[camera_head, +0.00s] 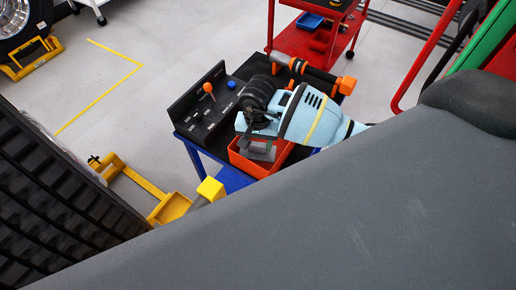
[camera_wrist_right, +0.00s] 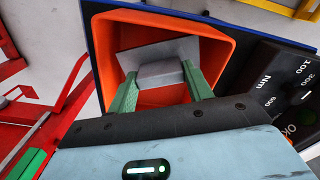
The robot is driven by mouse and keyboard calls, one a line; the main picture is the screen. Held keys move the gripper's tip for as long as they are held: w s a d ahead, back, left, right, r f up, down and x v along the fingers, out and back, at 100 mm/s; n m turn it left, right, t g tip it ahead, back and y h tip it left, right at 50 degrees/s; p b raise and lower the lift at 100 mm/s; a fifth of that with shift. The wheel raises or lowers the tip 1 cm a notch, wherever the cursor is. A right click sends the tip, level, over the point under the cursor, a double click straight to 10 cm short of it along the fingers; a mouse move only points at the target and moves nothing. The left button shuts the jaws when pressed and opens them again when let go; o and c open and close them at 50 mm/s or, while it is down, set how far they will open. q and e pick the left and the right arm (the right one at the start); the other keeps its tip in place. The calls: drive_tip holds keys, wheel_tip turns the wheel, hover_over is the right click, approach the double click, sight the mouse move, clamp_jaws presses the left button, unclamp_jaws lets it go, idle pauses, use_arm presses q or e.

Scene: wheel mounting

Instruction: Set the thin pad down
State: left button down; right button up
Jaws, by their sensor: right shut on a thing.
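The thin pad is a grey plate (camera_wrist_right: 187,47) with a raised grey block on it, seen in the right wrist view. My right gripper (camera_wrist_right: 160,80) is shut on that block, one green finger at each side. The pad is inside the opening of the orange bin (camera_wrist_right: 222,45); I cannot tell whether it touches the bin's floor. In the head view the light blue right wrist reaches over the bin (camera_head: 262,171), and the grey pad (camera_head: 259,151) shows below it. My left gripper is not in view.
An orange-and-black tool (camera_head: 315,76) lies behind my wrist. A red cart (camera_head: 297,45) stands farther back. A large dark grey surface fills the lower right.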

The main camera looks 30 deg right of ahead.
sight(258, 152)
drive_tip(key=shift+f, duration=1.85)
drive_tip(key=shift+f, duration=0.15)
drive_tip(key=o, duration=1.1)
wheel_tip(258, 152, up, 12)
drive_tip(key=shift+r, duration=0.15)
